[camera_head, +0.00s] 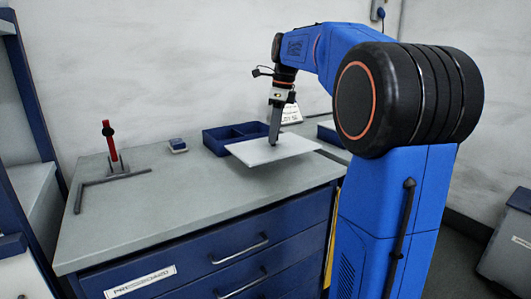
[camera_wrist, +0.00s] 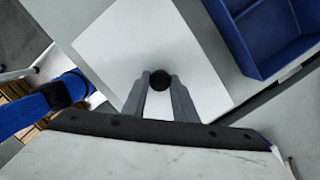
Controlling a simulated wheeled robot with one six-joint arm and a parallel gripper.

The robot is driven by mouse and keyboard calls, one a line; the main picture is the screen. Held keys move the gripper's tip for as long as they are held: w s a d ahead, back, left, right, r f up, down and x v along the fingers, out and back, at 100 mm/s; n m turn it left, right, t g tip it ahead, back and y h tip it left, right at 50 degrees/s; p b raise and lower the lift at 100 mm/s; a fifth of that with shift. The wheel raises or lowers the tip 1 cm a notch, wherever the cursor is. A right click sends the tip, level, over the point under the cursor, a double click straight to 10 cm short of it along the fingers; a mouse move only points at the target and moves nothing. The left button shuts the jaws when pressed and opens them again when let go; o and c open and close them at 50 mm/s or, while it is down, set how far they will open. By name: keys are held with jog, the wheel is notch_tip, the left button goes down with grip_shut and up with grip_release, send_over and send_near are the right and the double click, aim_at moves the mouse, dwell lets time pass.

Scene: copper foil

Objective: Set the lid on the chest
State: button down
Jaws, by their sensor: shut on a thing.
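A flat, pale square lid (camera_head: 285,151) with a round dark knob (camera_wrist: 160,80) is held level, apparently a little above the grey bench top. My gripper (camera_head: 273,143) points down with its fingers closed on the knob; in the wrist view the fingertips (camera_wrist: 159,76) meet on either side of it. The lid (camera_wrist: 115,45) fills the middle of that view. An open blue box (camera_head: 215,137) with a divider stands just behind and left of the lid, and also shows at upper right in the wrist view (camera_wrist: 232,30). I cannot tell whether this box is the chest.
A red upright tool (camera_head: 111,145) in a stand, a dark L-shaped bar (camera_head: 110,179) and a small blue-and-white block (camera_head: 178,145) are on the bench (camera_head: 170,215). Another blue object (camera_head: 328,132) is partly hidden by my arm.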

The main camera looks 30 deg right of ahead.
aim_at(274, 149)
jog(key=shift+f, duration=2.95)
jog(key=c, duration=1.4)
grip_release()
jog(key=shift+f, duration=0.15)
jog(key=shift+c, duration=0.2)
